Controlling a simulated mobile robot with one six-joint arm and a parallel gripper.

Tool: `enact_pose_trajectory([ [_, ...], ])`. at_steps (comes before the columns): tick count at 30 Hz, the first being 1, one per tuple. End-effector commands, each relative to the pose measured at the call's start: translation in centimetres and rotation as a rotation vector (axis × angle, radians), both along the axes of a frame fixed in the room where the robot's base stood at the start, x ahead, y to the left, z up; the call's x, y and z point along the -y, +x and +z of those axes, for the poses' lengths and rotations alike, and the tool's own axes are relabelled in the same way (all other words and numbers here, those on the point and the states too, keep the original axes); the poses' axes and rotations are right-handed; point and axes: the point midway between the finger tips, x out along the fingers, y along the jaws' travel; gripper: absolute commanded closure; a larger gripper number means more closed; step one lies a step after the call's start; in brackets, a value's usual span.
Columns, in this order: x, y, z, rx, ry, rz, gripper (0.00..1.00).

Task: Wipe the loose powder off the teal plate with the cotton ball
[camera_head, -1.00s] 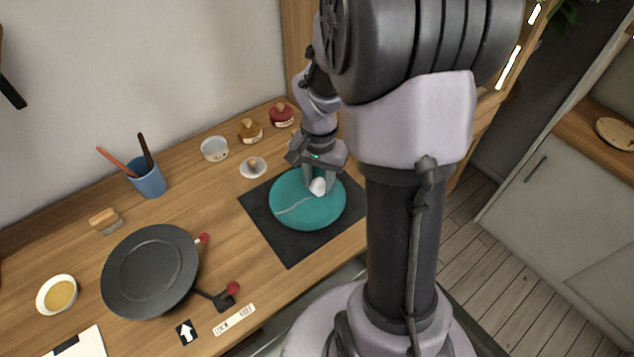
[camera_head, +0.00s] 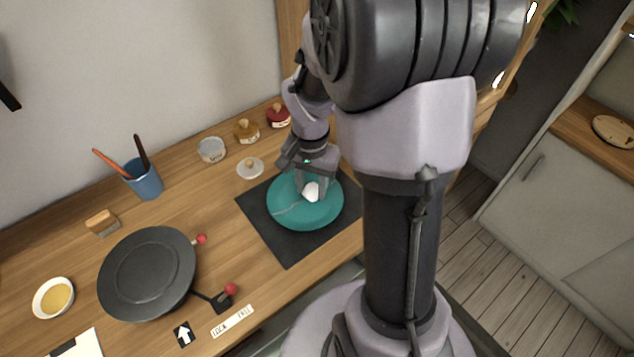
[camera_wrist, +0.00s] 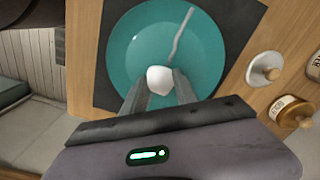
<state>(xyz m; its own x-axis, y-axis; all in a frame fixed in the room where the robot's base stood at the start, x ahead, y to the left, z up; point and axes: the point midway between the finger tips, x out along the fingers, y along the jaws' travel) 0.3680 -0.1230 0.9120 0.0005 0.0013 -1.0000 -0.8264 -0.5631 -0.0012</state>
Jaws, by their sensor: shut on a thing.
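The teal plate (camera_head: 325,214) lies on a dark mat (camera_head: 291,251) on the wooden worktop. My gripper (camera_head: 313,189) is over the plate and shut on the white cotton ball (camera_wrist: 159,79). The cotton ball is at or just above the plate's surface; I cannot tell whether they touch. Loose powder cannot be made out clearly from the line.
A blue cup (camera_head: 146,182) holds brushes. Jars (camera_head: 247,131) and a small white dish with a knob (camera_head: 250,168) stand behind the mat. A yellow-filled bowl (camera_head: 54,298) is far left.

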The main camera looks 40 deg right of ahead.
Motion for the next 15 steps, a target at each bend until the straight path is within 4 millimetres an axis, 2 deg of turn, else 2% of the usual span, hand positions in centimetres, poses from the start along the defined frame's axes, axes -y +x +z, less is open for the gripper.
enact_pose_trajectory([
  [15,-2.6,-0.1,0.1,0.0,0.0,0.001,0.98],
])
